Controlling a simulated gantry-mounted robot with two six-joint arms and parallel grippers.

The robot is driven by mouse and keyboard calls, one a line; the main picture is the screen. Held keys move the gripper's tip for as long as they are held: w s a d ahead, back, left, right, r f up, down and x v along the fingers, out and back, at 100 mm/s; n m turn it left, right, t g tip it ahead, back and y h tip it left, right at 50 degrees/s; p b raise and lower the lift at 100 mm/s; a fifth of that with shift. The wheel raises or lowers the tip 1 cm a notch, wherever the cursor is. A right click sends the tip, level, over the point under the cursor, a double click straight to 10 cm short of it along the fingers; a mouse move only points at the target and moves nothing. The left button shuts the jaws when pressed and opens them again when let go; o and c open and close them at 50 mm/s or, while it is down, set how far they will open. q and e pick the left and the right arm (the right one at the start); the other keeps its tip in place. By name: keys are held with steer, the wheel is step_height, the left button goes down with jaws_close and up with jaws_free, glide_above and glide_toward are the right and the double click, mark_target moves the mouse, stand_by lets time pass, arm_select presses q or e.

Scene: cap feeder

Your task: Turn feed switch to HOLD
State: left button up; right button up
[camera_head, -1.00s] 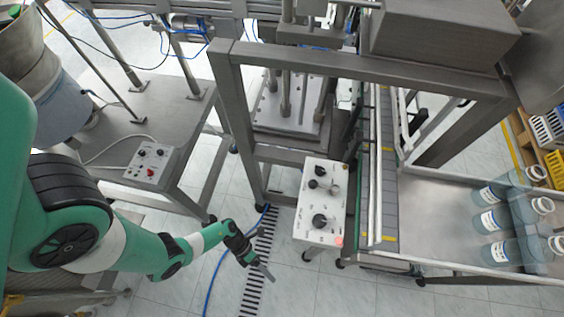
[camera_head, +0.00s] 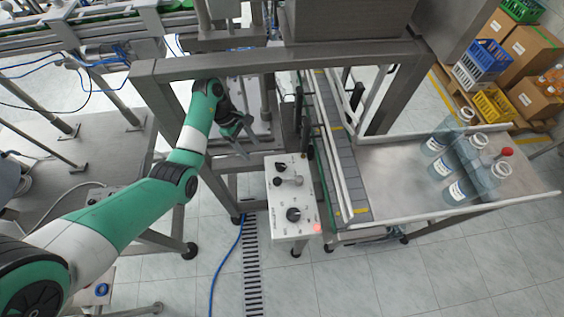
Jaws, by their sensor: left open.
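My right gripper is not in view.
A grey steel frame (camera_head: 270,62) crosses behind my left gripper. The conveyor (camera_head: 341,150) runs right of the box. Clear bottles (camera_head: 461,189) stand on a steel table (camera_head: 395,190), one with a red cap.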

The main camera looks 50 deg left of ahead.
arm_select(q)
glide_toward(284, 166)
steer(key=x, duration=0.5)
steer(key=shift+d+f, duration=0.1)
steer(key=shift+f, duration=0.1)
steer(key=shift+x, duration=1.6)
jaws_close()
